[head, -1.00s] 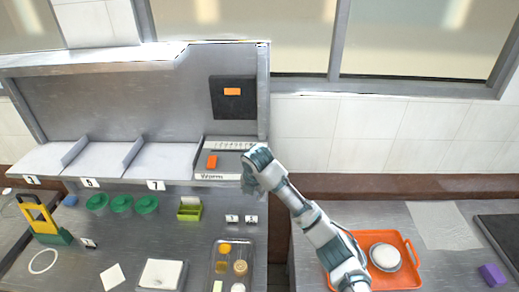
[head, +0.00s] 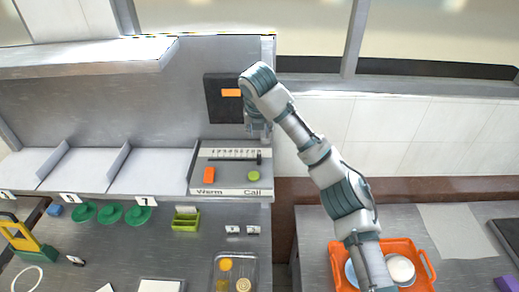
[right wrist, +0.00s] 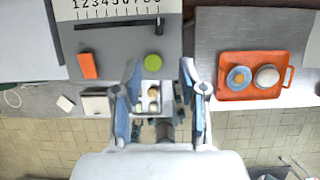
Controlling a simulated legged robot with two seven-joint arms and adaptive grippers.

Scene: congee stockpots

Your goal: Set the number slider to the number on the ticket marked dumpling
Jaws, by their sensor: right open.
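The number slider is on the panel at the right end of the shelf. Its number scale (head: 232,153) runs above a dark slot, and its dark knob (head: 259,158) is at the slot's right end. The knob also shows in the right wrist view (right wrist: 159,23), near the top, beyond the fingertips. My right gripper (head: 258,130) is raised above the panel's right end, in front of the back wall. In the right wrist view its two fingers (right wrist: 160,70) are apart with nothing between them. No ticket marked dumpling can be read. My left gripper is out of view.
An orange block (head: 209,174) and a green disc (head: 253,176) sit on the panel, near the words Warm and Call. A black board (head: 218,108) with an orange piece hangs behind. An orange tray (head: 426,264) with round dishes stands on the right counter.

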